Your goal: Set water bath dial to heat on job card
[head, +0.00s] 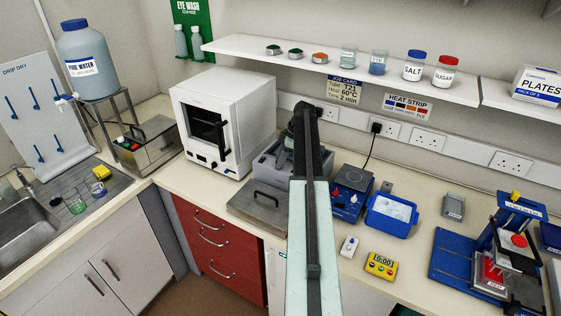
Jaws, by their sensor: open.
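The job card (343,89) on the wall under the shelf reads T21, heat 60°C, time 2 min. A grey open-topped box (262,167), which looks like the water bath, stands on the bench right of the white oven. A flat grey lid with a dark handle (250,207) lies in front of it. No dial is clearly visible on the box; my arm covers its right part. My gripper (288,143) is at the far end of my arm, pointing down over or close to the box. It is open and looks empty; its fingertips are hard to make out.
The heat strip card (408,105) hangs on the wall. Right of my arm are a blue device (346,207), a blue tray (391,215), a yellow timer (381,265) and a blue stand (455,265). The white oven (222,115) stands left. Front bench between tray and stand is fairly clear.

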